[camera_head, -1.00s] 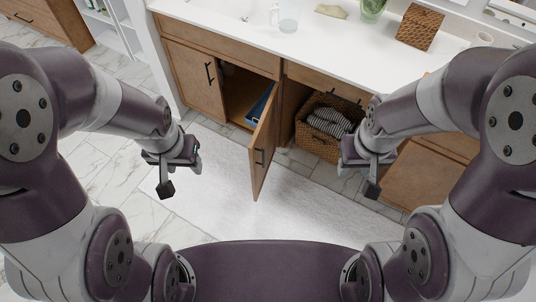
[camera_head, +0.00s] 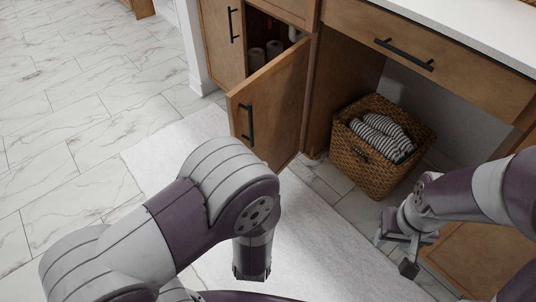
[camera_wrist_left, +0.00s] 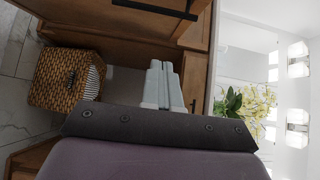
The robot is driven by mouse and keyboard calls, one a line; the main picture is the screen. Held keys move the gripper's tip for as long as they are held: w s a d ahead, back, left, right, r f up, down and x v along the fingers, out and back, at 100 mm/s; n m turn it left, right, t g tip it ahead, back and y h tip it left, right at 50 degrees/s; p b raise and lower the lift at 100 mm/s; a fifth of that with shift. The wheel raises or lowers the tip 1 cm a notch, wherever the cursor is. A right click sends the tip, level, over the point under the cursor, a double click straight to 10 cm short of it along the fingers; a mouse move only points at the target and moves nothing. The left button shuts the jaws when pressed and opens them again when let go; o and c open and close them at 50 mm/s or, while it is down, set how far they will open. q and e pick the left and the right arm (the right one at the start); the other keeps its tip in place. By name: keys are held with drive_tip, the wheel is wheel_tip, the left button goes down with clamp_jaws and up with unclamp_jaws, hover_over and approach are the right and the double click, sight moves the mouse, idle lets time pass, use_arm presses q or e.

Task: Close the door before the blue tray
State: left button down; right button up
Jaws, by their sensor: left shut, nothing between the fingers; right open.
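The wooden door (camera_head: 283,98) with a black bar handle stands open, swung out from the cabinet (camera_head: 222,45). Some of the dim cabinet inside shows behind it, with pale rolls (camera_head: 265,52). I see no blue tray in the current views. My right gripper (camera_head: 405,250) is open and empty at the lower right, apart from the door.
A wicker basket (camera_head: 361,167) with striped towels stands in the open bay right of the door. A drawer front (camera_head: 440,60) with a black handle is above it. A white rug (camera_head: 185,135) lies on the marble floor, which is clear at the left.

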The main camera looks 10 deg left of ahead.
use_arm(q)
drive_tip(key=w+a+b, duration=0.4)
drive_tip(key=w, duration=0.8)
drive_tip(key=shift+w+a, duration=0.15)
drive_tip(key=shift+a, duration=0.15)
drive_tip(key=shift+a+r, duration=0.1)
